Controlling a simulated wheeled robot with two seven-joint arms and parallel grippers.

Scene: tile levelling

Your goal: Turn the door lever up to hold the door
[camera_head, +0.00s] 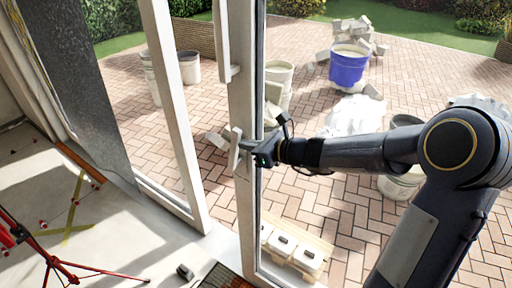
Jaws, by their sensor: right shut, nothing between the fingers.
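The pale door frame (243,95) stands upright near the middle of the view, with glass beside it. A short white door lever (234,150) sits on the frame, close to vertical and slightly tilted. My right gripper (246,146) comes in from the right and is shut, with its tips right at the lever. Nothing is held between the fingers. I cannot tell whether the tips touch the lever. My left gripper is not in view.
A long white vertical handle (222,45) is higher on the frame. A red tripod (62,268) stands on the floor at lower left. Outside are a blue bucket (347,68), pale buckets and brick paving (125,85). White blocks (283,243) lie low beyond the frame.

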